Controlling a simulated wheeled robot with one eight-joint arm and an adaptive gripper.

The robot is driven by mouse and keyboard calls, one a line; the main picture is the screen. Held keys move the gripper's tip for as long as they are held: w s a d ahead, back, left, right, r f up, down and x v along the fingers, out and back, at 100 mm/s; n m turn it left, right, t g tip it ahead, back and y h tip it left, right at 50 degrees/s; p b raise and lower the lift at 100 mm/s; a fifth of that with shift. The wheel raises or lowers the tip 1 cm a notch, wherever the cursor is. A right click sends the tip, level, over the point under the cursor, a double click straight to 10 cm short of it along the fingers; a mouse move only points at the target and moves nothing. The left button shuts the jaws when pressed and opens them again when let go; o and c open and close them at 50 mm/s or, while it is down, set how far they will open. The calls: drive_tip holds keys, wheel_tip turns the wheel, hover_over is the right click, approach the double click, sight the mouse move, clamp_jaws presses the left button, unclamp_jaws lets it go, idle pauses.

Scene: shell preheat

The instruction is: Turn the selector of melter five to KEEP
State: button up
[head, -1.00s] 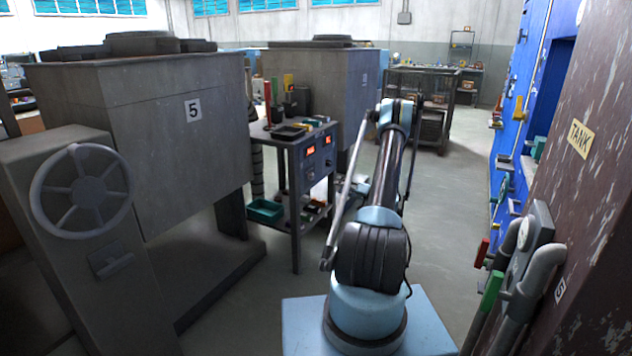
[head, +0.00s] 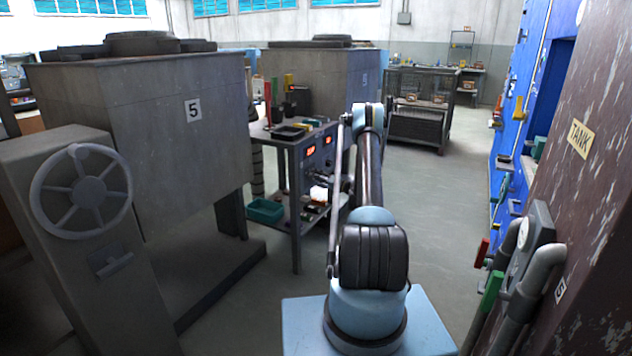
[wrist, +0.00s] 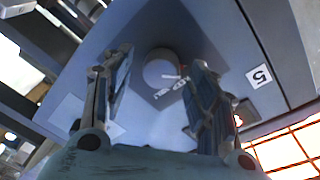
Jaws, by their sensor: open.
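In the wrist view my gripper (wrist: 160,62) is open, one finger on each side of a round grey selector knob (wrist: 160,68) on a blue-grey panel. I cannot tell whether the fingers touch the knob. Small white marks (wrist: 172,84) lie by the knob's lower right; they are too blurred to read, so the selector's setting is unclear. A white label "5" (wrist: 261,77) is to the right. In the head view melter five (head: 150,135) is the large grey box marked 5, and the control panel (head: 318,150) with orange displays stands beside it. My arm mostly hides my gripper there.
The panel's bench (head: 296,240) carries trays on top and a teal bin (head: 265,210) below. A grey handwheel stand (head: 85,190) is at left. A brown tank (head: 590,200) with pipes is at right. Floor (head: 440,220) between is clear.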

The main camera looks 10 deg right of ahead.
drive_tip(key=shift+w+a, duration=0.15)
drive_tip(key=shift+a, duration=0.1)
drive_tip(key=c, duration=1.1)
drive_tip(key=shift+o, duration=0.2)
drive_tip(key=shift+m, duration=0.3)
drive_tip(key=shift+d+m+g, duration=0.15)
drive_tip(key=shift+m+g, duration=0.35)
drive_tip(key=shift+m, duration=3.3)
